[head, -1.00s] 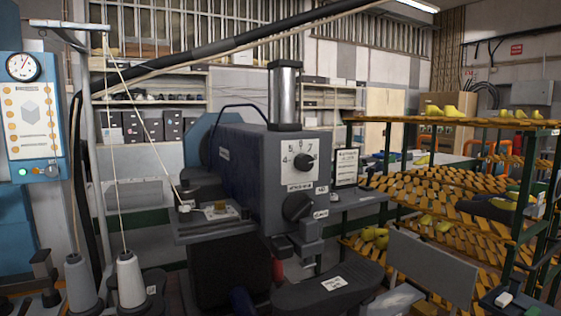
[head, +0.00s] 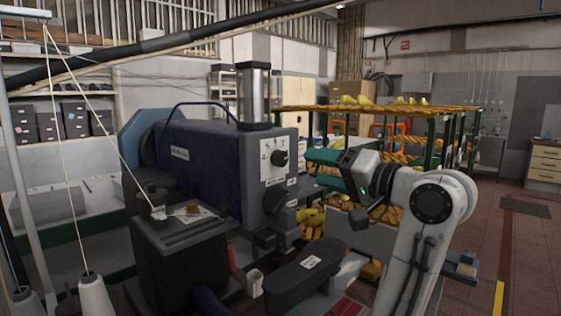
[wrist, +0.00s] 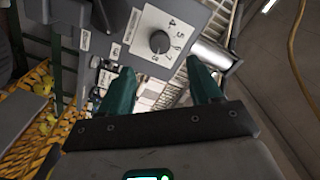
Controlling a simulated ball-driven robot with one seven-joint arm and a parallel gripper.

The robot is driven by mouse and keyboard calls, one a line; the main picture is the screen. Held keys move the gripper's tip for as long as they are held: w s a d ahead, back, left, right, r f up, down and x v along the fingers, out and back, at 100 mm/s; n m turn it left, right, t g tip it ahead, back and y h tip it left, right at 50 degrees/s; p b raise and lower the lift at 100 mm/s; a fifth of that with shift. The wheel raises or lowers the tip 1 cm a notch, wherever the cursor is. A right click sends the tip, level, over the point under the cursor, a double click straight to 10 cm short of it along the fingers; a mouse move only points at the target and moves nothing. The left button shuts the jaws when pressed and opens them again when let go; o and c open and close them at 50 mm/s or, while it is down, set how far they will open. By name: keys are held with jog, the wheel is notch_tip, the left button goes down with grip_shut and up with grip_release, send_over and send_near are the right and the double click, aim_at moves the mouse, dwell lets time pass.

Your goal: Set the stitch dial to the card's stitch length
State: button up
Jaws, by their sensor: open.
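The stitch dial is a black round knob (head: 280,158) on a white numbered plate on the front of the blue-grey machine (head: 200,165). In the wrist view the dial (wrist: 160,41) sits near the top, ringed by numbers; its pointer setting is too small to read surely. My gripper (head: 313,168) is right of the machine front. In the wrist view its two teal fingers (wrist: 160,66) are spread and empty, with the dial ahead of them, apart from it. I cannot make out the card now; my arm may hide it.
A second dark knob (head: 275,200) sits below the dial. A metal cylinder (head: 254,95) stands on top of the machine. Racks with yellow lasts (head: 400,104) stand behind my arm. Thread cones (head: 95,297) stand at the lower left. Open floor (head: 515,245) lies to the right.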

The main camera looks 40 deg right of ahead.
aim_at(282, 161)
jog(key=w, duration=0.4)
jog(key=w+p, duration=0.1)
jog(key=w, duration=0.4)
jog(key=shift+w+a+p, duration=0.2)
jog(key=shift+w+p, duration=0.1)
jog(key=shift+c, duration=0.4)
jog(key=shift+f, duration=0.1)
jog(key=c, duration=1)
jog(key=shift+o, duration=0.2)
